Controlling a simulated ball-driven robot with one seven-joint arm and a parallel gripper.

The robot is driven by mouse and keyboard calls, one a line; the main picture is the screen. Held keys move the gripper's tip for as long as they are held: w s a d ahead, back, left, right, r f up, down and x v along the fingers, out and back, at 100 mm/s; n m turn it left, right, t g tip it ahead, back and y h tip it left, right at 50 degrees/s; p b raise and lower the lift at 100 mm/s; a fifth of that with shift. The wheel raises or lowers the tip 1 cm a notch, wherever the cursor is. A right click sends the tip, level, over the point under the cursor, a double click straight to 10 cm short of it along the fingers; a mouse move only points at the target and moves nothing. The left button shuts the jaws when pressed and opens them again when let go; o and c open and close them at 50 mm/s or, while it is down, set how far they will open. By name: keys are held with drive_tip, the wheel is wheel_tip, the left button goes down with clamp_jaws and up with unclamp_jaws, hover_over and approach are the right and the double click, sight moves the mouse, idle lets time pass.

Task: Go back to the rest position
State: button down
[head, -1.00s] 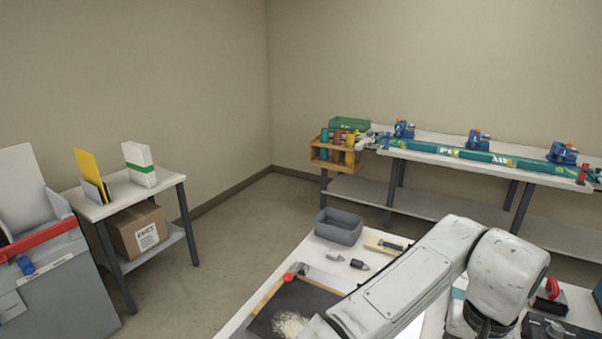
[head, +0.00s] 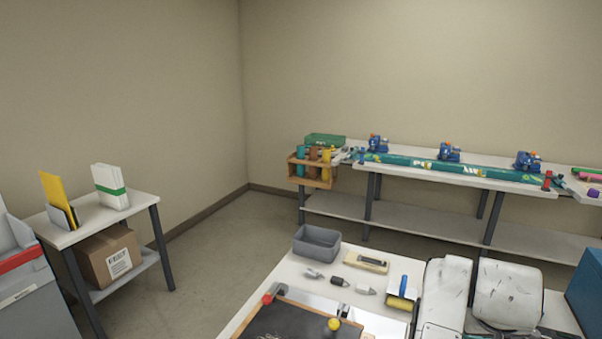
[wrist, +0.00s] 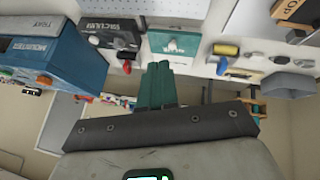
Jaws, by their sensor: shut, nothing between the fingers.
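My gripper (wrist: 158,84) shows in the wrist view as two teal fingers pressed together, with nothing between them. They stick out above the dark bracket at the bottom. The fingers are in the air and touch nothing that I can see. The wrist picture is upside down, with the worktable along its top. In the head view only white links of my arm show, folded at the lower right, and the gripper is hidden or outside the picture.
The worktable (head: 262,290) holds a grey bin (head: 317,243), a dark board (head: 290,322) and a blue-handled roller (head: 403,292). A blue box (head: 588,290) stands at the right. A long bench (head: 400,158) lines the back wall. Floor (head: 225,260) is clear between the tables.

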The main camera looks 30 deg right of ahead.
drive_tip(key=a+f+n, duration=0.1)
drive_tip(key=a+f, duration=0.1)
drive_tip(key=f, duration=0.1)
drive_tip(key=s+a+f+n, duration=0.1)
drive_tip(key=a+f+n, duration=0.1)
drive_tip(key=f, duration=0.1)
drive_tip(key=a+f+n+t+y, duration=0.1)
drive_tip(key=a+f+n, duration=0.1)
drive_tip(key=f, duration=0.2)
drive_tip(key=shift+s+a, duration=0.2)
drive_tip(key=shift+s, duration=0.2)
drive_tip(key=s+a+f, duration=0.1)
drive_tip(key=a+f, duration=0.1)
drive_tip(key=s+a+f+n+y, duration=0.1)
drive_tip(key=a+f, duration=0.1)
drive_tip(key=s+a+f+y, duration=0.1)
drive_tip(key=s+a+f, duration=0.1)
drive_tip(key=shift+f+n+g, duration=0.2)
drive_tip(key=shift+n+g, duration=0.1)
drive_tip(key=s+a+f+n+g+y+b, duration=0.1)
drive_tip(key=s+a+f+y, duration=0.2)
drive_tip(key=s+a+f, duration=0.4)
drive_tip(key=shift+s+a+f+g+b, duration=0.3)
drive_tip(key=shift+a+f, duration=0.1)
drive_tip(key=shift+a, duration=1)
